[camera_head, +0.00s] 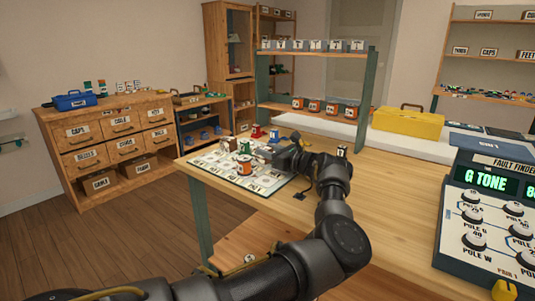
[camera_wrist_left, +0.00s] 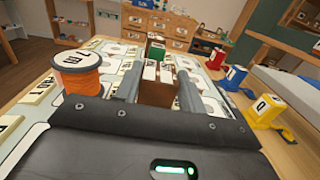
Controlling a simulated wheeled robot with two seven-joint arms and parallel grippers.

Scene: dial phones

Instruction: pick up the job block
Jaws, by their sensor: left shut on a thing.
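A brown block with white labelled faces (camera_wrist_left: 155,86), which I take to be the job block, stands between the fingers of my left gripper (camera_wrist_left: 157,80) in the left wrist view. The fingers are shut on its sides. In the head view my left gripper (camera_head: 284,156) is low over the right part of the printed board (camera_head: 208,160), and the block in it is hidden. Whether the block still touches the board I cannot tell. My right gripper is not in view.
An orange spool (camera_wrist_left: 78,75) stands close left of the gripper. A green block (camera_wrist_left: 156,49) is just beyond. Red (camera_wrist_left: 234,77), blue (camera_wrist_left: 264,108) and yellow labelled pieces stand to the right. A fault finder console (camera_head: 490,215) is at the bench's right; the bench middle is mostly clear.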

